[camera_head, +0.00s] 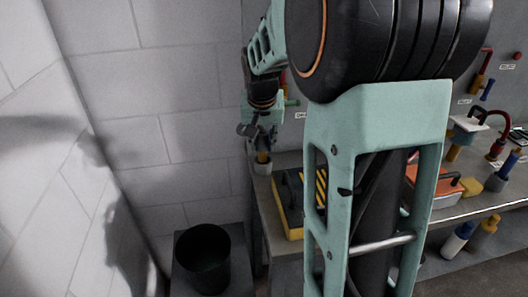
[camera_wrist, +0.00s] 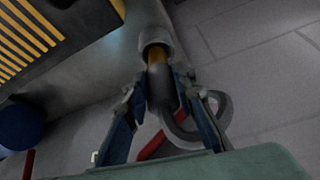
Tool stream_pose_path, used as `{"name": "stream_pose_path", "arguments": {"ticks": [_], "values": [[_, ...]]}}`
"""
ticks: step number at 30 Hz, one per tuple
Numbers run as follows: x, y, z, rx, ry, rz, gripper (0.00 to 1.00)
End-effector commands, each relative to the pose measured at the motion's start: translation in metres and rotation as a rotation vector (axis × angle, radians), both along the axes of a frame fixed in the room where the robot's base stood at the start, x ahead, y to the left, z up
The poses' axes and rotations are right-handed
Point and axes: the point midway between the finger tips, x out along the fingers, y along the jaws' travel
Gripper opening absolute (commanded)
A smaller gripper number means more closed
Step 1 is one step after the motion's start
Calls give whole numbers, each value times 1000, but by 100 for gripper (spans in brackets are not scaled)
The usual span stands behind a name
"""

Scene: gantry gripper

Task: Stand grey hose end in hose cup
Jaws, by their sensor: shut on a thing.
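My gripper (camera_head: 260,137) is at the far left end of the bench, pointing down. In the wrist view, my gripper (camera_wrist: 161,82) has its two fingers shut on the grey hose end (camera_wrist: 160,97), with a dark grey hose loop (camera_wrist: 222,108) curving off to the right. The hose end's yellow-orange lower part (camera_wrist: 157,57) reaches to the mouth of the grey hose cup (camera_wrist: 151,36); it looks to be at or inside the rim, but the depth is hidden. In the head view, the yellow part (camera_head: 262,157) shows upright just over the cup (camera_head: 263,169).
A black and yellow striped box (camera_head: 290,203) stands on the bench right of the cup. A black bin (camera_head: 203,259) stands lower left. A block wall (camera_head: 160,90) is close behind and left. More hoses and an orange tool case (camera_head: 437,185) are on the right.

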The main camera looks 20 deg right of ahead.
Motion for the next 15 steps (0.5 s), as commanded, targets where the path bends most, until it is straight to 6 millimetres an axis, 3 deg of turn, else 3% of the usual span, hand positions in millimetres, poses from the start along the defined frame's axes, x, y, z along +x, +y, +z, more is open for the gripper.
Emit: {"name": "stream_pose_path", "arguments": {"ticks": [7, 15], "values": [[-2, 1, -34, 0, 1, 0, 0], [-2, 1, -35, -1, 0, -1, 0]]}}
